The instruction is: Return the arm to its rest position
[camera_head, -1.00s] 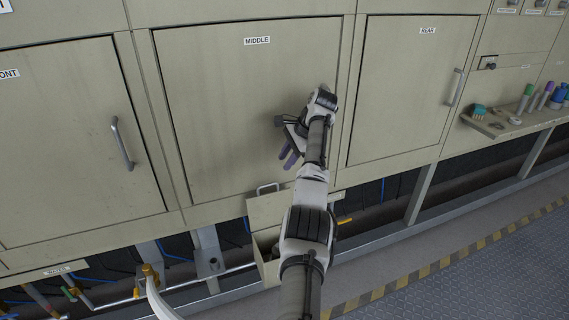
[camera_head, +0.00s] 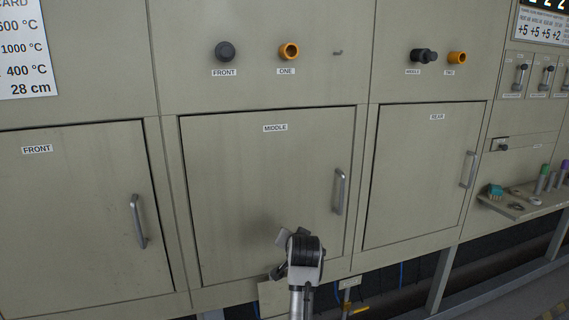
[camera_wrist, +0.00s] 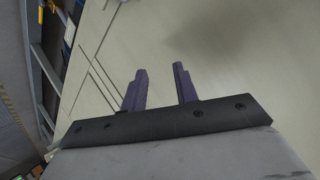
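My gripper (camera_wrist: 159,70) shows in the wrist view with its two purple fingers apart and nothing between them. The beige panelling lies beyond the fingers. In the head view my arm rises from the bottom edge, and its end is in front of the lower part of the closed MIDDLE door (camera_head: 240,190). The fingers cannot be made out clearly there.
The FRONT door (camera_head: 75,220) and REAR door (camera_head: 415,180) are closed, with bar handles. A shelf (camera_head: 530,207) at the right holds several small items. A small beige box (camera_head: 270,298) is below the MIDDLE door, partly behind my arm.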

